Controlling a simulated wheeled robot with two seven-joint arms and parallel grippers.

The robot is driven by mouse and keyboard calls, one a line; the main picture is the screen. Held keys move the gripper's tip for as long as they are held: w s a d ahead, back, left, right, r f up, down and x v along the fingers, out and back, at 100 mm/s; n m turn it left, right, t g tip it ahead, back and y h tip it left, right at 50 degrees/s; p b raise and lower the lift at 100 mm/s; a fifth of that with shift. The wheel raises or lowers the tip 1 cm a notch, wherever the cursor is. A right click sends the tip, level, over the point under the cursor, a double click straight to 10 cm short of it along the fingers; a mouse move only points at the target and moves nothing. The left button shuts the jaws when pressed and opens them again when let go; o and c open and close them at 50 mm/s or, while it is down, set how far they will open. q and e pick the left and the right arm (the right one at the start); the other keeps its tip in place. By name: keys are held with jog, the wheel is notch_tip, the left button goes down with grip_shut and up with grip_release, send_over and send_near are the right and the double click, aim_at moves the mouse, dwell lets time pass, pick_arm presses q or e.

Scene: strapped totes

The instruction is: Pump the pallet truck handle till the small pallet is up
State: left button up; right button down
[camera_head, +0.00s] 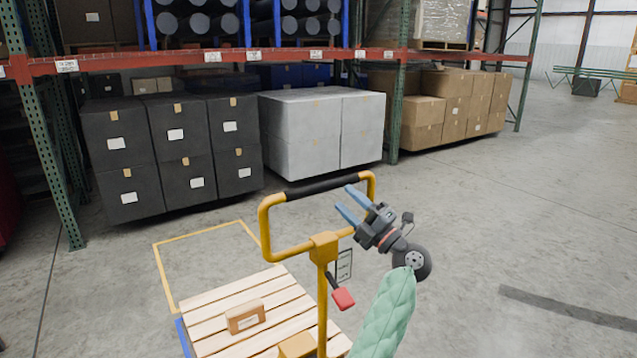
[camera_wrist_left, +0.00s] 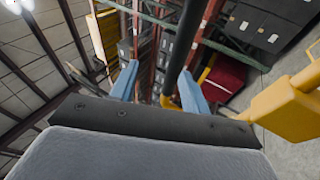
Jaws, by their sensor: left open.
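The pallet truck handle is a yellow loop (camera_head: 265,228) on an upright yellow post (camera_head: 322,290), with a black grip (camera_head: 318,188) across its top. A red lever (camera_head: 342,298) hangs beside the post. The small pallet (camera_head: 205,318) of pale wooden slats lies low in front, carrying a small brown box (camera_head: 246,317). My left gripper (camera_head: 348,203) is open at the right part of the loop, just below the black grip. In the left wrist view the black grip (camera_wrist_left: 190,50) shows between the blue fingers (camera_wrist_left: 159,69); contact cannot be told. My right gripper is out of view.
A yellow outline (camera_head: 197,233) marks the floor behind the pallet. Black boxes (camera_head: 170,150), a grey-white wrapped block (camera_head: 320,130) and brown cartons (camera_head: 450,105) stand under the rack (camera_head: 290,55).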

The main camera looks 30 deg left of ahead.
aim_at(324, 190)
pick_arm(q)
jog(key=a+n+g+h, duration=0.1)
jog(key=w+a+n+g+h, duration=0.1)
jog(key=g, duration=0.1)
jog(key=shift+a+f, duration=0.15)
jog(key=shift+a, duration=0.1)
jog(key=p+x, duration=0.2)
jog(key=x, duration=0.5)
jog(key=shift+p, duration=0.4)
jog(key=shift+a, duration=0.35)
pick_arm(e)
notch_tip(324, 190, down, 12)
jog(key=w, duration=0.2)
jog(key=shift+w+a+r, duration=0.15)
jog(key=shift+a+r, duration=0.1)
pick_arm(q)
grip_shut()
